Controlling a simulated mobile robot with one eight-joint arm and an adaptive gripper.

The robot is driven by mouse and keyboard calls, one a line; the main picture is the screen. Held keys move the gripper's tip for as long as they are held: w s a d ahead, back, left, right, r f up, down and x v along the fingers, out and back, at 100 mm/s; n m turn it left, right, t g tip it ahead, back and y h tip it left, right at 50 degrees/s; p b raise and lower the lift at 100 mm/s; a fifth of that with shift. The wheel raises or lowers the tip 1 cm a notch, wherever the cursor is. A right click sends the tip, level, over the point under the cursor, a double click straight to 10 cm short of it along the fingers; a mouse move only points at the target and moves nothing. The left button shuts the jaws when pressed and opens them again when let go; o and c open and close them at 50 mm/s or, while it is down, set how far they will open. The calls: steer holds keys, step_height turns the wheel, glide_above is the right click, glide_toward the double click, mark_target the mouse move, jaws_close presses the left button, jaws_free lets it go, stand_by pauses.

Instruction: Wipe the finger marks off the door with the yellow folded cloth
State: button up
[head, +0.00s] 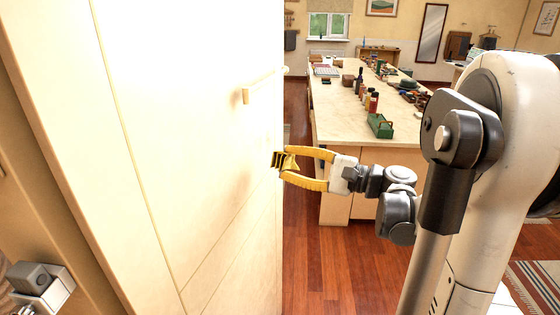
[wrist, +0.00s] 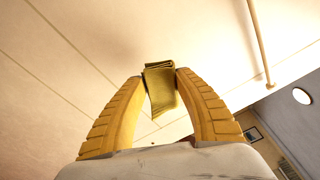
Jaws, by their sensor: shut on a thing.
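The door (head: 190,130) is a pale cream panel that fills the left of the head view; it also fills much of the wrist view (wrist: 60,60). My gripper (head: 284,161) has yellow fingers and is shut on the yellow folded cloth (head: 279,161). In the wrist view the cloth (wrist: 162,90) hangs between the two fingertips (wrist: 160,82). The cloth is at the door's right part, below the handle. I cannot tell whether it touches the door.
A bar handle (head: 246,96) sticks out from the door above the cloth. A long island (head: 335,130) stands right of the door, with bottles, a green toolbox (head: 380,125) and several other items on top. The wooden floor (head: 310,260) between door and island is clear.

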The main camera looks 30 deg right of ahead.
mark_target(296, 165)
stand_by(0.3)
steer(key=shift+v, duration=1.6)
steer(key=shift+w+a, duration=0.1)
steer(key=shift+w, duration=0.05)
steer(key=shift+n+g+y, duration=0.4)
steer(key=shift+y, duration=0.1)
steer(key=x, duration=0.2)
steer(key=b+x, duration=0.1)
steer(key=x, duration=0.1)
steer(key=f+x, duration=0.1)
steer(key=x, duration=0.1)
steer(key=shift+w+d, duration=0.25)
steer(key=shift+d, duration=0.1)
steer(key=shift+w+a+f, duration=0.1)
steer(key=shift+w+a, duration=0.15)
steer(key=shift+w, duration=0.15)
steer(key=shift+x, duration=1)
